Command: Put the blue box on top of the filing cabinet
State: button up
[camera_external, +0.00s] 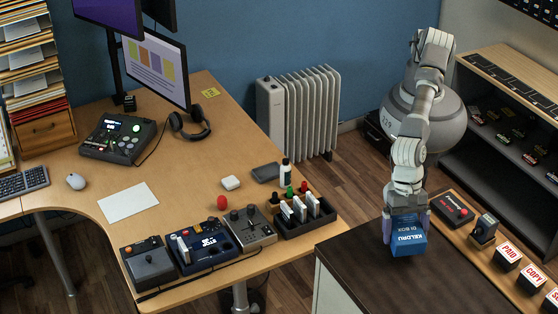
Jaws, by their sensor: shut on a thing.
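A blue box (409,243) with white lettering is at the right of the middle of the view. My gripper (407,222) comes down from above and is shut on it, with fingers at its sides. The box is over the far part of the dark top of the filing cabinet (410,285). I cannot tell whether its underside touches the top or is slightly above it. The cabinet's pale side shows at its left, and the rest of its top is bare.
A wooden ledge right of the cabinet holds a dark device (453,208) and several stamp blocks (507,254). A curved wooden desk (90,225) with consoles stands at left. A white radiator (300,112) stands behind. The cabinet top's near part is clear.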

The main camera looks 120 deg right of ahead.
jog(key=shift+f, duration=1.5)
jog(key=shift+f, duration=0.1)
jog(key=o, duration=1)
